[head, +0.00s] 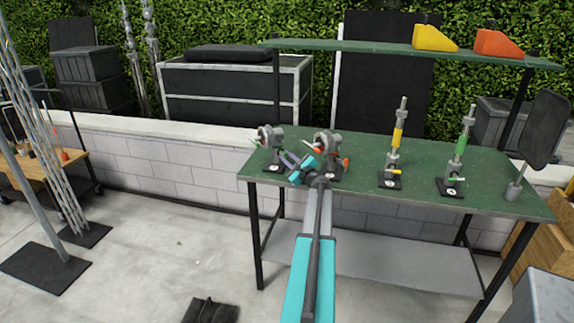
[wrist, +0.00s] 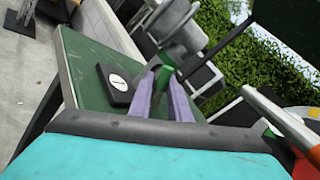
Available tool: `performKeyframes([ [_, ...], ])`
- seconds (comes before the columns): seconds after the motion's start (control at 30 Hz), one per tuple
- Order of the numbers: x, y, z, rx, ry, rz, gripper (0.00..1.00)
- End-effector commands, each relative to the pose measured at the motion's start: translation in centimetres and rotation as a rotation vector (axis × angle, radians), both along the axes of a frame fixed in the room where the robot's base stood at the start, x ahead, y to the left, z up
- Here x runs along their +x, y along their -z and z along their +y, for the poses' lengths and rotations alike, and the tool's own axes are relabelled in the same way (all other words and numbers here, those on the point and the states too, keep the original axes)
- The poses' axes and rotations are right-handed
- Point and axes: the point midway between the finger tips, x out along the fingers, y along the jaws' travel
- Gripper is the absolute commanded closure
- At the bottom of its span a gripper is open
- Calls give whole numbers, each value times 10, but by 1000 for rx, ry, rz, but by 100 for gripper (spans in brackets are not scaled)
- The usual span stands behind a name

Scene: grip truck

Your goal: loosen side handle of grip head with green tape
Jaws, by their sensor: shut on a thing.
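The grip head with green tape (head: 268,134) stands on a black base at the left end of the green table. In the wrist view its grey head (wrist: 178,28) is at the top, tilted by the camera. Its green-marked side handle (wrist: 166,75) shows between the purple fingertips. My gripper (head: 287,160) reaches it from the front right, and in the wrist view my gripper (wrist: 168,84) is shut on that handle. The fingers hide part of the handle and stem.
A grip head with orange marks (head: 329,143) stands close to the right, partly behind my arm. Stands with yellow tape (head: 397,138) and green tape (head: 461,143) are farther right. A shelf (head: 380,48) spans above the table (head: 430,205). The table's middle front is clear.

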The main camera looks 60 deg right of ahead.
Motion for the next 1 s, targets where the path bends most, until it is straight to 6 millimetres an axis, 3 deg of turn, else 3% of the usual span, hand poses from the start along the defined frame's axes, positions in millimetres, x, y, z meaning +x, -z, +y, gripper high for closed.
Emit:
performKeyframes([
  [1.0,0,6,0,-419,-2,216,100],
])
